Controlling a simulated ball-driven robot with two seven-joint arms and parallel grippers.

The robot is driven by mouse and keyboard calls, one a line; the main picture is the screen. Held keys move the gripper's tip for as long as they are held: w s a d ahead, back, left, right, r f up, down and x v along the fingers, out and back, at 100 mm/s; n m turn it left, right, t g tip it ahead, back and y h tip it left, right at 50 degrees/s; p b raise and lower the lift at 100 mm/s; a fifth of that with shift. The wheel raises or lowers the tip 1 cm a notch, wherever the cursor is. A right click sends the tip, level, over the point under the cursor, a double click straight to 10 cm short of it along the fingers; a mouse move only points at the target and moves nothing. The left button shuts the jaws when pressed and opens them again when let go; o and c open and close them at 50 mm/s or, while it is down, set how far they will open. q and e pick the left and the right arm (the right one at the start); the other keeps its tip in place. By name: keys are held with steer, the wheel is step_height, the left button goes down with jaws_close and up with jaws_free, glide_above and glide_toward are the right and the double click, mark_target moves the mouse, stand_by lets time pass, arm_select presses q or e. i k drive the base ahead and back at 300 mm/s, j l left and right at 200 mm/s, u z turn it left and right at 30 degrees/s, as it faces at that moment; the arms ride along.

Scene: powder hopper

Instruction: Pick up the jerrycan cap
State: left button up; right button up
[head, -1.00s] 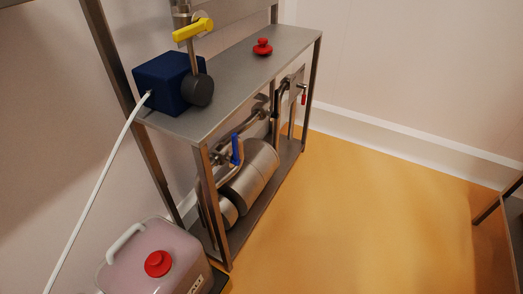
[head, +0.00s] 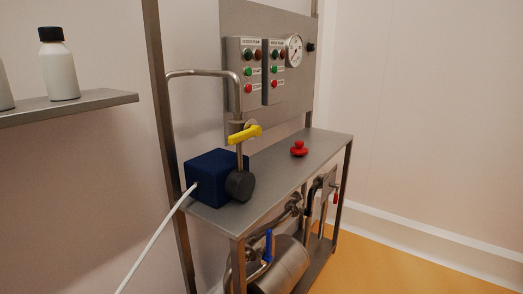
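A small red cap-shaped piece (head: 299,149) with a narrower top sits on the grey metal tabletop (head: 275,170), toward its far right end. It looks like a cap, but I cannot tell for sure that it is the jerrycan's. The jerrycan itself is out of view now. Neither of my grippers is in view.
A dark blue box (head: 212,176) and a round black part (head: 240,186) are at the near left of the tabletop, below a yellow valve handle (head: 245,134). A control panel (head: 245,75) stands behind. White bottles (head: 60,72) stand on a shelf (head: 75,108) at left. Pipes run below.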

mark_target(299, 150)
steer(key=i+l+u, duration=0.1)
steer(key=l+u, duration=0.25)
steer(key=i+l+u, duration=0.1)
steer(key=u, duration=0.3)
steer(key=l+u, duration=0.35)
steer(key=i+l, duration=0.05)
